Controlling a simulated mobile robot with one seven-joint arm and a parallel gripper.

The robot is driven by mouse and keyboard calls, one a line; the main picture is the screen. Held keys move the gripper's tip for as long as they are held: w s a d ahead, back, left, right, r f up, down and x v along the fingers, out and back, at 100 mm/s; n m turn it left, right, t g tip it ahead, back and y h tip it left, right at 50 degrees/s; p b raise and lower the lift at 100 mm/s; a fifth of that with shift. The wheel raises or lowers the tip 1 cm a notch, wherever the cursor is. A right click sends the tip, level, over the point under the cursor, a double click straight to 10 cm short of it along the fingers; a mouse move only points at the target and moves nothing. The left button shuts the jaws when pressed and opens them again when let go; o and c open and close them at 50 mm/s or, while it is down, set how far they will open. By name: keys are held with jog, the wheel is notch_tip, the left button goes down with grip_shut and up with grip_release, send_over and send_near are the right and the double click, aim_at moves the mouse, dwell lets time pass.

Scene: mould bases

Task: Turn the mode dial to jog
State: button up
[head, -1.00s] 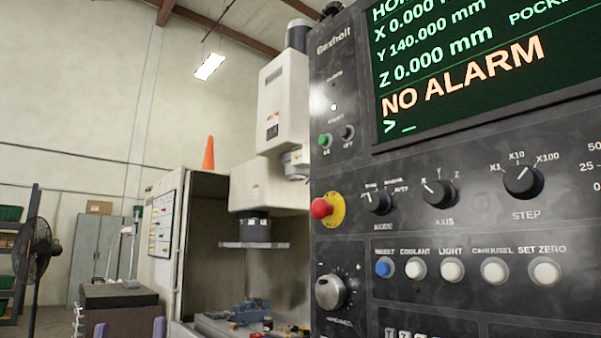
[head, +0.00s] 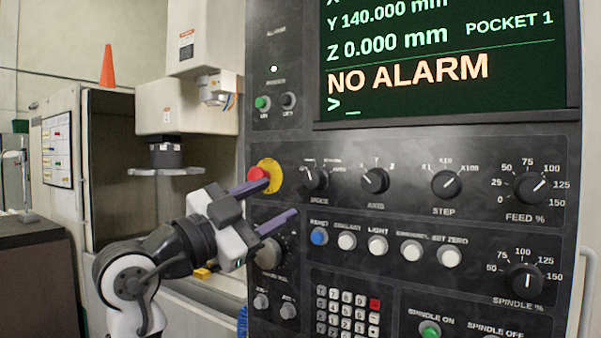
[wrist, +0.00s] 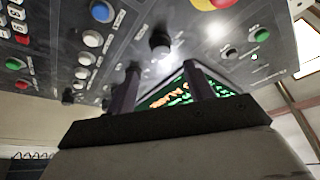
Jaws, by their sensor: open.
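The mode dial (head: 315,177) is a black knob with a pale pointer line, at the left of the upper dial row in the head view. Its pointer leans up and left; the small labels around it are too blurred to read. My gripper (head: 283,200) is open and empty, with two purple-grey fingers pointing right towards the panel. The fingertips are left of the mode dial and apart from it. In the wrist view my gripper (wrist: 163,80) shows both fingers spread, with a black knob (wrist: 160,45) beyond them; I cannot tell which dial that is.
The red emergency stop (head: 259,174) on its yellow plate is close beside my upper finger. The axis dial (head: 375,181) and step dial (head: 446,185) lie to the right. Push buttons (head: 346,241) sit below. The screen (head: 450,60) reads NO ALARM.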

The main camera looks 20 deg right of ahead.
aim_at(310, 182)
jog(key=p+x, duration=0.3)
jog(key=x, duration=0.5)
jog(key=shift+w+d+r, duration=0.1)
jog(key=c, duration=1)
